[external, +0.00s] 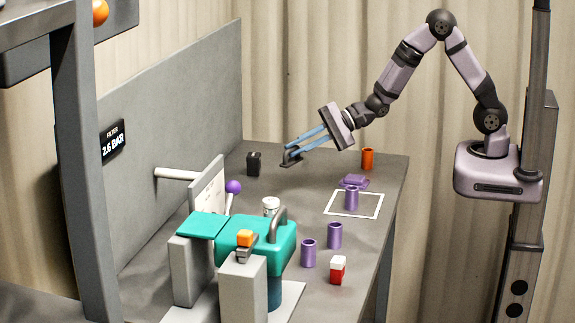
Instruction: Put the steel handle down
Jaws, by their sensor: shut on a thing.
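My gripper (297,147) reaches down-left from the arm on the right, its long blue fingers over the far part of the bench. It is shut on a small dark grey piece, the steel handle (290,159), at the fingertips. The handle has a flat lower part and sits close to the bench top (315,180). I cannot tell whether it touches the bench. The fingers hide part of it.
A black container (254,163) stands just left of the handle, an orange cup (367,159) to the right. Purple cups (335,235), a white-outlined square (340,215) and a teal tank (262,236) are nearer. A grey panel (190,115) walls the left. Bench around the handle is mostly clear.

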